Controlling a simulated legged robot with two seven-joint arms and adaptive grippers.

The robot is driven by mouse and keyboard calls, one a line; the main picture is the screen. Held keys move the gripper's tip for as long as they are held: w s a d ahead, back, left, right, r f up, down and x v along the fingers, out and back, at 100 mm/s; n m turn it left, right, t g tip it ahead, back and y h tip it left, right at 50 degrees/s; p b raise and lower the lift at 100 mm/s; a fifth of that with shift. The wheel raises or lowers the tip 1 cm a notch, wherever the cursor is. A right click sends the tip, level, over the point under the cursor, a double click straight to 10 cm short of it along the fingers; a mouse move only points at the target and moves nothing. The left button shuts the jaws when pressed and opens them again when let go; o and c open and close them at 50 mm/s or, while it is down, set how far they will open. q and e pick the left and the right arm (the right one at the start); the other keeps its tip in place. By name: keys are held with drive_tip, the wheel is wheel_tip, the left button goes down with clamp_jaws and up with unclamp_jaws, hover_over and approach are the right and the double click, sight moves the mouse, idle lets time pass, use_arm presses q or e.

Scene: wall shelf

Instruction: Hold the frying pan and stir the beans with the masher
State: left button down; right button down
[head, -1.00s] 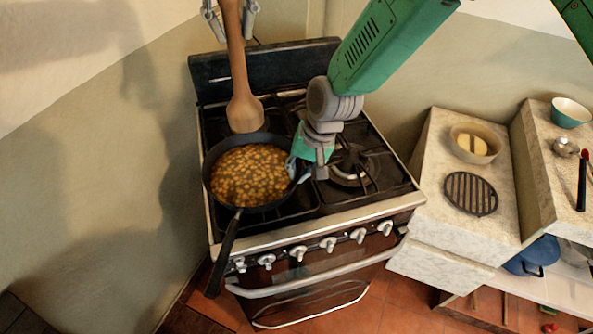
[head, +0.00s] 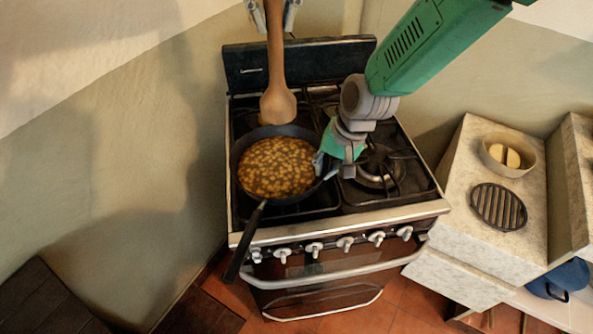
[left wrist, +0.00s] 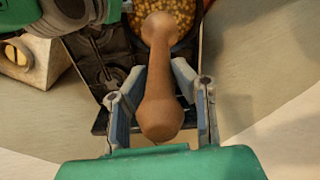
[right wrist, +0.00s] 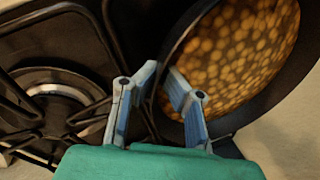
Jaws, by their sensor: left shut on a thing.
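The black frying pan (head: 236,165) sits on the stove's front left burner, full of brown beans (head: 277,168). Its handle points to the front left. My left gripper (head: 274,12) is shut on the wooden masher (head: 277,70), held upright with its wide end just behind the pan's far rim, above the stove and apart from the beans. In the left wrist view the masher (left wrist: 160,80) runs between the fingers towards the pan. My right gripper (head: 322,165) is at the pan's right rim. In the right wrist view its fingers (right wrist: 161,72) straddle the rim and nearly meet.
The stove (head: 345,222) has bare burners to the right and behind. A marble counter (head: 470,235) to the right holds a bowl (head: 508,155) and a round black grate (head: 498,206). A blue pot (head: 560,278) is below at the far right. A wall is close on the left.

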use_arm(q)
drive_tip(key=shift+d, duration=0.2)
idle(0.4)
drive_tip(key=t, duration=0.1)
hover_over(272, 103)
drive_tip(key=shift+h, duration=0.4)
drive_tip(key=shift+f, duration=2.4)
drive_tip(key=shift+s+a+f, duration=0.1)
drive_tip(key=shift+f, duration=1.1)
drive_tip(key=shift+s+a+f, duration=0.1)
drive_tip(key=shift+f, duration=1.1)
drive_tip(key=shift+w+d+f, duration=0.1)
drive_tip(key=shift+f, duration=0.85)
drive_tip(key=shift+w+d+f, duration=0.1)
drive_tip(key=shift+f, duration=1.3)
